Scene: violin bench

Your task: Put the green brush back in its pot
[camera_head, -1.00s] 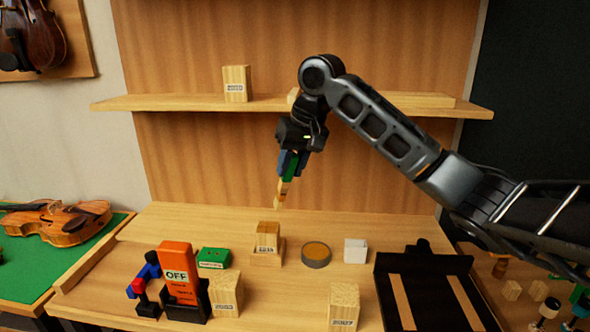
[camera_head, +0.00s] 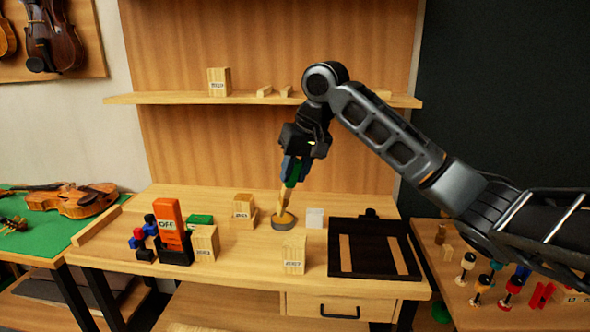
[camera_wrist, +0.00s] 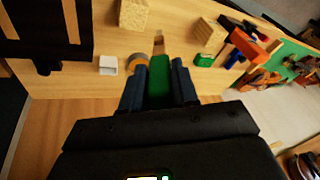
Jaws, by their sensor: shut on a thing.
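My gripper (camera_head: 294,172) is shut on the green brush (camera_head: 291,181), above the middle of the bench. The brush points down, slightly tilted, with its green part between the fingers and a pale wood-coloured lower part below. Its lower end overlaps the round grey tin with an amber top (camera_head: 284,223); I cannot tell whether it touches. In the wrist view the green part (camera_wrist: 158,82) lies between the blue-grey fingers, with the tin (camera_wrist: 138,60) just beyond. I cannot tell for certain which thing is the brush's pot.
A white block (camera_head: 315,218), wooden blocks (camera_head: 294,255), a green box (camera_head: 200,220), an orange OFF piece (camera_head: 170,220) and a black tray (camera_head: 372,247) surround the tin. A side table on the right holds several small coloured-collared items (camera_head: 468,262). A shelf (camera_head: 150,98) crosses behind.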

